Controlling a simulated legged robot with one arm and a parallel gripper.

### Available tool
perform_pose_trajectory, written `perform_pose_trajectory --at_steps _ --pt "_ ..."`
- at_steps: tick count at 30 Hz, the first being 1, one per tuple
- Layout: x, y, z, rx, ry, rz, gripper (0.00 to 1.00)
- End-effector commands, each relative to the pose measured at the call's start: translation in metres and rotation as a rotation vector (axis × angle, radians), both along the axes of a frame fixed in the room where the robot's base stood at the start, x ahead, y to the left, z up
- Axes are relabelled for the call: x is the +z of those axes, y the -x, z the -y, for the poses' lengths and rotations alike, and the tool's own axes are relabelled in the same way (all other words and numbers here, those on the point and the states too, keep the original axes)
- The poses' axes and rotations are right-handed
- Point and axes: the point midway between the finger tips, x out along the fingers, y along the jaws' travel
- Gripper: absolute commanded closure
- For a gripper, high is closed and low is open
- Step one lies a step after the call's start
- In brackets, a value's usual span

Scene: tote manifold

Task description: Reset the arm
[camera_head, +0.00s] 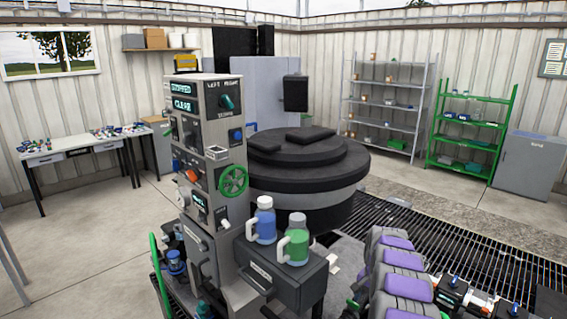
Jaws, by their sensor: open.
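I cannot make out my gripper in the head view. Grey rounded segments with purple pads rise from the bottom edge, right of centre; I cannot tell whether they are part of my arm. No gripper fingers show there. Nothing in view shows being held.
A tall grey control column (212,135) with a green handwheel (233,181) stands left of centre. A blue jug (265,224) and a green jug (296,246) stand on a dark grey box (283,277). A round black tank (305,190) stands behind. Open floor (100,240) lies left.

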Motion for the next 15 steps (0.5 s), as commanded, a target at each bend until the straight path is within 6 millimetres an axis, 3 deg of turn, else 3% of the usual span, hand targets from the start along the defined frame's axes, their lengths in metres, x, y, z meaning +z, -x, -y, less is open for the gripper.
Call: perform_pose_trajectory --at_steps 15 --pt "0.046 0.027 -0.035 0.103 -0.042 -0.006 0.15"
